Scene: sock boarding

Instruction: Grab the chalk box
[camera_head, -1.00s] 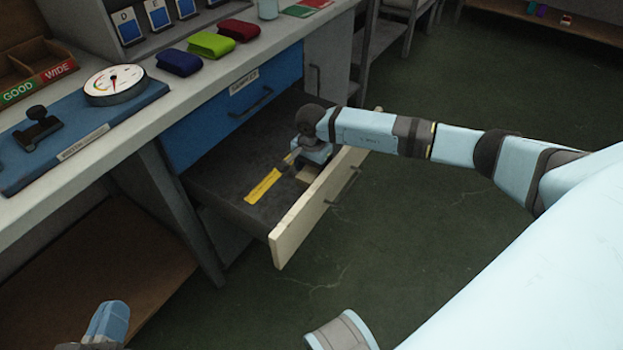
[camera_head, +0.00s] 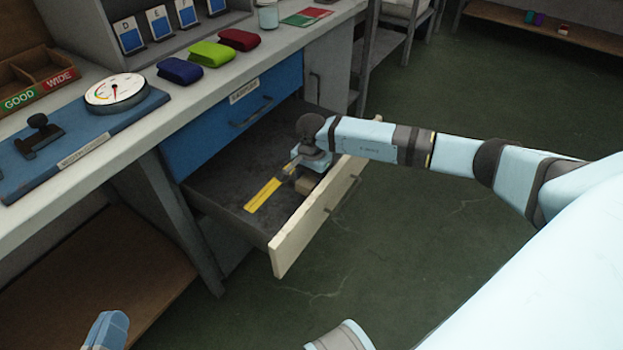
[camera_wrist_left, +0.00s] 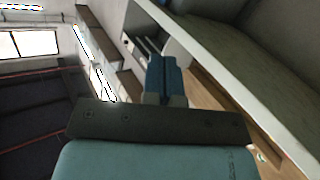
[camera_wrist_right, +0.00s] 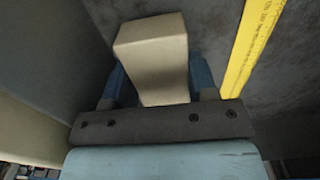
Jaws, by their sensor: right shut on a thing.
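The chalk box (camera_wrist_right: 152,55) is a small pale cream block inside the open lower drawer (camera_head: 225,188). In the right wrist view it sits between the two blue fingers of my right gripper (camera_wrist_right: 160,85), which is shut on it. In the head view the box (camera_head: 307,184) is partly hidden below my right gripper (camera_head: 303,165), near the drawer's front panel. I cannot tell whether the box touches the drawer floor. My left gripper (camera_wrist_left: 163,78) is shut and empty, away from the drawer; it also shows at the bottom left of the head view (camera_head: 106,330).
A yellow ruler (camera_head: 263,194) lies in the drawer beside the box. The cream drawer front (camera_head: 310,225) and the blue upper drawer (camera_head: 235,125) bound the space. The bench above holds a dial gauge (camera_head: 116,92) and several folded socks. Floor right of the drawer is clear.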

